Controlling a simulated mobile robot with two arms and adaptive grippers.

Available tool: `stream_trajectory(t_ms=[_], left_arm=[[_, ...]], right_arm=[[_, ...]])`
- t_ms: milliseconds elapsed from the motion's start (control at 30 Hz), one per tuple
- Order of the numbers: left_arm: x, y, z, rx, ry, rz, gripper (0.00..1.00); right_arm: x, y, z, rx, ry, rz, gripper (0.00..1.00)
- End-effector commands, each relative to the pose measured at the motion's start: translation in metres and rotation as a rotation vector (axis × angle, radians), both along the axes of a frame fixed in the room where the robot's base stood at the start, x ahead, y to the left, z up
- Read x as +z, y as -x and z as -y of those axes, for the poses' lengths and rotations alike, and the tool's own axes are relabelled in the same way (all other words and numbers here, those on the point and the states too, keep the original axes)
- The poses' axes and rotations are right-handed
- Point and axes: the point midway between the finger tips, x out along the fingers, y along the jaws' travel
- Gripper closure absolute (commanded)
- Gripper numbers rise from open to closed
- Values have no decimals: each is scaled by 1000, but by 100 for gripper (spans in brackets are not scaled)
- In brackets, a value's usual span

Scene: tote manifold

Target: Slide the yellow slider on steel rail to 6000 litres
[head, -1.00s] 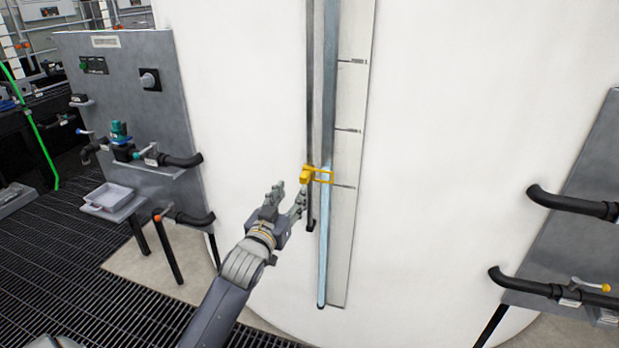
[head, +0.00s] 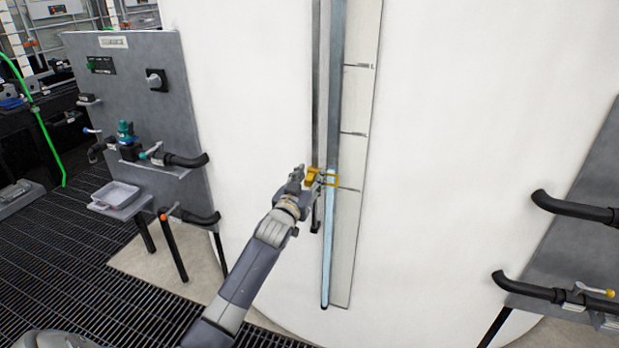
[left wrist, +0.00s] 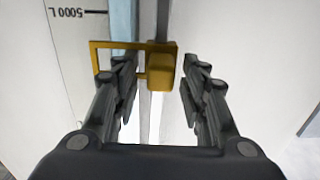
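The yellow slider (head: 314,176) sits on the steel rail (head: 320,80) on the white tank, slightly above the lowest visible scale mark. Its yellow frame reaches across the sight tube (head: 327,260), whose light blue column ends near the slider's height. The scale board (head: 357,100) stands beside the tube. A gap shows at the right finger; contact at the left finger is unclear. My right gripper is out of view.
A grey panel (head: 130,75) with valves, black pipes and a small tray (head: 115,195) stands at the left. Another panel with black pipes (head: 570,206) stands at the right. The tank front around the rail is clear.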

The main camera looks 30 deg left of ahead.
Motion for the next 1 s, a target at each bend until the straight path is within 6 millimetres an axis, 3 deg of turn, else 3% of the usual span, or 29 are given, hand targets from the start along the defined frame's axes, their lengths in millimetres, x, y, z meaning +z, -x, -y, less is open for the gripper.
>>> stream_trajectory(t_ms=[200, 400, 667, 1000], left_arm=[[0, 0, 0, 0, 0, 0, 60], [0, 0, 0, 0, 0, 0, 100], [7, 0, 0, 0, 0, 0, 100], [59, 0, 0, 1, 0, 2, 100]], right_arm=[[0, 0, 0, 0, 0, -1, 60], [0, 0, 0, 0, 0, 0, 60], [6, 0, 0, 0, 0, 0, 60], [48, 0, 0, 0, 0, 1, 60]])
